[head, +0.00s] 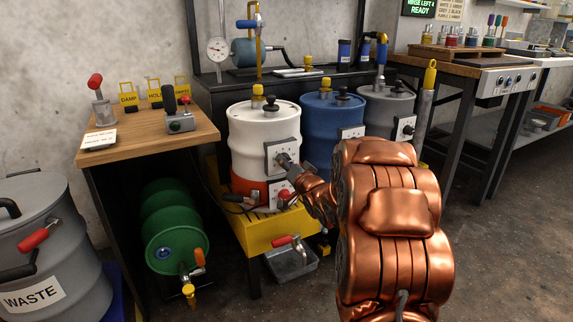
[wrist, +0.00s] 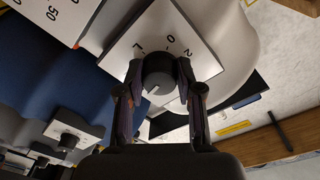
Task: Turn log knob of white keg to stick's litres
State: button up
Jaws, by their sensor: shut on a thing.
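The white keg (head: 265,135) stands on the yellow stand, with a black cap and a yellow fitting on top and an orange-red lower band. Its log knob (wrist: 158,76) is a dark round knob with a grey face and a pale pointer line, on a white dial plate (wrist: 125,45). The marks L, 0 and 2 show by the knob; other marks are hidden or out of frame. My gripper (wrist: 160,72) is shut on the knob, a finger on each side. In the head view my gripper (head: 290,165) reaches the keg's front plate.
A blue keg (head: 326,115) and a grey keg (head: 380,105) stand to the right, with a grey rod (head: 425,110) with a yellow ring beside them. A red-handled tap (head: 287,241) is below. A green drum (head: 175,235) and a waste drum (head: 60,255) are left.

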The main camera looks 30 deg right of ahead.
jog(key=shift+r+n+p, duration=0.1)
jog(key=shift+n+p, duration=0.25)
jog(key=shift+n, duration=0.05)
jog(key=n, duration=0.8)
jog(key=n+y+p, duration=0.1)
jog(key=n, duration=1.4)
jog(key=shift+d+n+t+y, duration=0.3)
jog(key=shift+d+n+t, duration=0.05)
jog(key=shift+n+t, duration=0.05)
jog(key=o, duration=1.2)
jog(key=shift+c, duration=0.2)
jog(key=shift+s, duration=0.2)
